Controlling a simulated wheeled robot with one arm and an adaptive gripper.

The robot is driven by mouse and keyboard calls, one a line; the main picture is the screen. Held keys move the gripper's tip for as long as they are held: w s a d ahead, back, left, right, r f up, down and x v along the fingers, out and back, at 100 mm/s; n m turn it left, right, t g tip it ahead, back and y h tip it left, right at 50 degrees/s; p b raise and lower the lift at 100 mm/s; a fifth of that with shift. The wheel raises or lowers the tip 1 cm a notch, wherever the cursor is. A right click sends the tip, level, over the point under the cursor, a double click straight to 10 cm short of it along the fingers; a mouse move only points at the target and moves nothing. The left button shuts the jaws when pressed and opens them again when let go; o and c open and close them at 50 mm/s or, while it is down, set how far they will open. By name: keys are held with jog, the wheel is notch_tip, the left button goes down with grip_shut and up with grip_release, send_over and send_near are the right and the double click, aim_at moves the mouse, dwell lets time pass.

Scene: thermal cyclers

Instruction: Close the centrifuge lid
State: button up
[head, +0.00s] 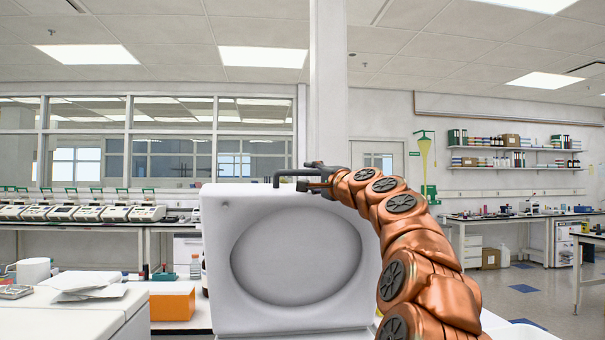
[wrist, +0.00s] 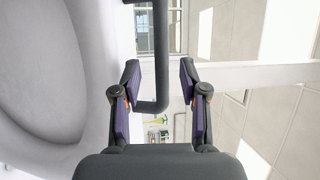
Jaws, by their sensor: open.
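The centrifuge lid (head: 225,280) is white with a large round recess and stands upright, open, in the middle of the head view. In the wrist view the lid (wrist: 60,60) fills the left side. A dark bent handle (head: 290,173) sits at the lid's top edge. My gripper (head: 309,176) is at the lid's top edge, coming from the right. In the wrist view its fingers (wrist: 160,78) are open, one on each side of the handle (wrist: 161,50), with gaps visible beside the bar. The centrifuge body is below the head view's edge and cannot be seen.
A row of thermal cyclers (head: 62,213) stands on the back bench at left. An orange box (head: 172,304) and a bottle (head: 195,267) are left of the lid. A white pillar (head: 328,90) rises behind. Open floor lies at right, before the far benches.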

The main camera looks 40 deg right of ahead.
aim_at(304, 174)
jog(key=shift+x, duration=0.9)
jog(key=shift+p+x, duration=0.6)
jog(key=shift+x, duration=1.05)
grip_shut()
